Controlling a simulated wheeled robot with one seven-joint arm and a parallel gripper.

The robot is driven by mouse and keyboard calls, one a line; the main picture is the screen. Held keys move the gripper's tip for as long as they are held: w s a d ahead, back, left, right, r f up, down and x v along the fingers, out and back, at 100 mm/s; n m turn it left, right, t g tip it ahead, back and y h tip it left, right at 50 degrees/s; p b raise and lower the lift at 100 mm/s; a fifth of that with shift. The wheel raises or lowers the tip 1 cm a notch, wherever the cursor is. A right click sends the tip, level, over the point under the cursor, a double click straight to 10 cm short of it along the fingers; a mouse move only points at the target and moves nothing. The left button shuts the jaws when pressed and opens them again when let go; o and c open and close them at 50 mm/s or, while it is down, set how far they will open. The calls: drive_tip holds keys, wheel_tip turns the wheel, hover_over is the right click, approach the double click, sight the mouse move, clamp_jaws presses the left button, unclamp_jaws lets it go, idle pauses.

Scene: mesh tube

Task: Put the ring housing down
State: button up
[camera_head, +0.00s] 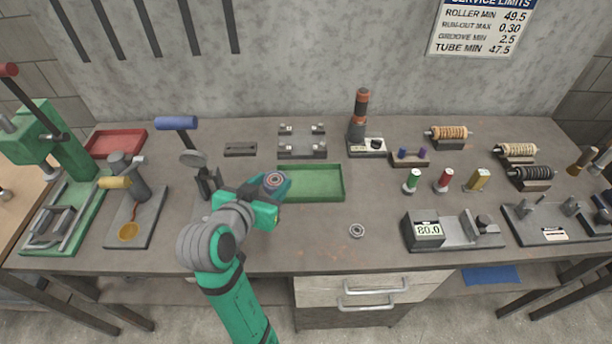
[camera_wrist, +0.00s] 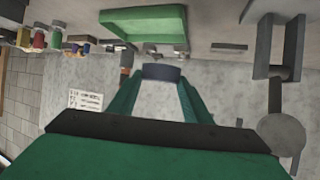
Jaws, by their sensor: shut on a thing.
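My gripper (camera_head: 274,182) is shut on a round, dark grey ring housing (camera_head: 274,179) with a ringed, reddish-brown centre. It is held above the bench, at the left end of the green tray (camera_head: 315,184). In the wrist view the housing (camera_wrist: 160,73) shows from the side as a short blue-grey block between the two green fingertips. The gap between housing and tray cannot be judged exactly. The tray's visible floor looks empty; its left end is partly hidden by my gripper.
A small metal ring (camera_head: 357,230) lies on the bench right of my arm. A lever tool with a blue handle (camera_head: 176,123) stands close left. A gauge reading 80.0 (camera_head: 428,230) and several coloured spools stand right. Bare bench lies in front of the tray.

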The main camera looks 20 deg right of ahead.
drive_tip(key=w+d+f, duration=0.4)
drive_tip(key=w+d, duration=0.2)
drive_tip(key=d, duration=0.2)
hover_over(307, 190)
drive_tip(key=f, duration=0.3)
drive_tip(key=a+f, duration=0.1)
drive_tip(key=shift+s+f, duration=0.25)
drive_tip(key=shift+s, duration=0.15)
drive_tip(key=shift+d+f, duration=0.15)
drive_tip(key=shift+d, duration=0.15)
drive_tip(key=shift+w+d+f, duration=0.1)
drive_tip(key=shift+d+f, duration=0.05)
drive_tip(key=shift+f, duration=0.1)
drive_tip(key=shift+w+d+f, duration=0.1)
drive_tip(key=shift+w+f, duration=0.05)
drive_tip(key=shift+f, duration=0.75)
drive_tip(key=shift+w+f, duration=0.15)
drive_tip(key=shift+f, duration=0.75)
drive_tip(key=shift+f, duration=0.15)
drive_tip(key=o, duration=1.3)
